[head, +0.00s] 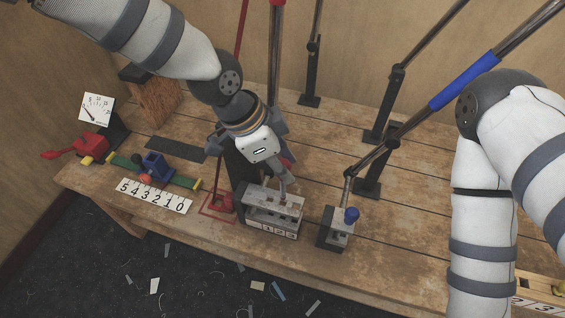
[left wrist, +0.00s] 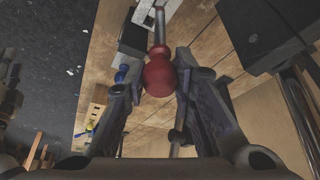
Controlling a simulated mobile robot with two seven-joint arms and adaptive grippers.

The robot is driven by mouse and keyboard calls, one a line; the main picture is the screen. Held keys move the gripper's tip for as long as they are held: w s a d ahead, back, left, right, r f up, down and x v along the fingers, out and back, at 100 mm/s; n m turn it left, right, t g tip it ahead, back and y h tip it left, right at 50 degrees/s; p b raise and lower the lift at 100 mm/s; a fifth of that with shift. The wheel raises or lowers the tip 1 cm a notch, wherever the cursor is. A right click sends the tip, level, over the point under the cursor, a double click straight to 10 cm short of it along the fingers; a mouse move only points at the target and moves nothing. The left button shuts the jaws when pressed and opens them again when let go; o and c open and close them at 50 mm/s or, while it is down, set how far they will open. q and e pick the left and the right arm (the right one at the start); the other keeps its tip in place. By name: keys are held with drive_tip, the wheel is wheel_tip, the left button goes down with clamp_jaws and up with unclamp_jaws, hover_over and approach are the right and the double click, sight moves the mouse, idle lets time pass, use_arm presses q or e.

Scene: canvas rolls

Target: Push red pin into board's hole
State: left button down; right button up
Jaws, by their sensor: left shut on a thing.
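My left gripper (head: 284,172) points down above the metal board (head: 262,212), a grey block with a strip numbered 1 2 3 along its front. In the left wrist view, the gripper (left wrist: 160,85) is shut on the round red knob of the red pin (left wrist: 159,72). The pin's metal shaft (left wrist: 160,25) extends away from the knob toward the board. In the head view the knob is mostly hidden by the gripper. I cannot tell how deep the tip sits in a hole. My right gripper is not in view.
A small block with a blue knob (head: 351,215) stands right of the board. A numbered strip (head: 155,196), a red vise (head: 89,144) and a dial (head: 96,108) are farther left. Tall rods stand behind.

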sight(282, 198)
use_arm(q)
drive_tip(key=shift+f, duration=0.1)
drive_tip(key=shift+f, duration=0.35)
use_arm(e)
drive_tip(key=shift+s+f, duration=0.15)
use_arm(q)
drive_tip(key=shift+f+b, duration=1.3)
drive_tip(key=shift+f, duration=3.25)
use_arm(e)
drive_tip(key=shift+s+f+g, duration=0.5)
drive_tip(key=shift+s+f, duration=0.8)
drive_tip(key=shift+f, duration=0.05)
use_arm(q)
drive_tip(key=c, duration=1.3)
unclamp_jaws()
drive_tip(key=v, duration=1.2)
